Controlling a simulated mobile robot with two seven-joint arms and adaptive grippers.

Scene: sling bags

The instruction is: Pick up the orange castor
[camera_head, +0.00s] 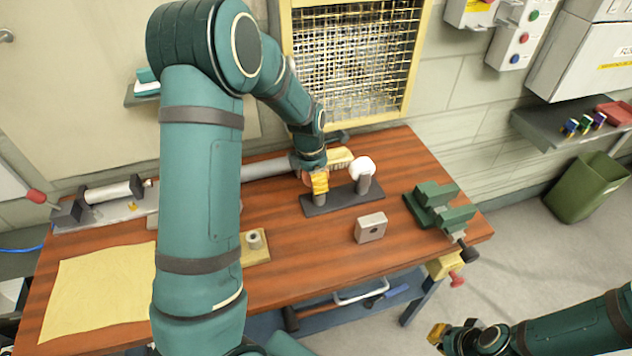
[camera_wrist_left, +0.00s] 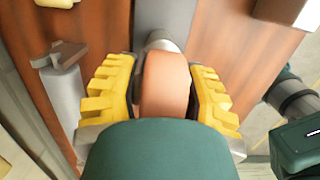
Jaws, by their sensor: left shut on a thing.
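The orange castor (camera_wrist_left: 165,85) is between the yellow finger pads of my left gripper (camera_wrist_left: 163,92), which is shut on it in the left wrist view. In the head view this gripper (camera_head: 317,183) is over the left grey post (camera_head: 320,199) of a dark stand (camera_head: 342,200). My fingers and wrist hide most of the castor there. The post is right by the castor; I cannot tell whether they touch. A white castor (camera_head: 362,167) sits on the stand's right post. My right gripper (camera_head: 439,334) is off the table at lower right, its opening unclear.
On the wooden table are a grey block with a hole (camera_head: 371,228), a green vise (camera_head: 440,205), a yellow cloth (camera_head: 95,295) and a small board with a grey fitting (camera_head: 255,243). A grey cylinder (camera_head: 265,168) lies behind. Bare wood lies in front of the stand.

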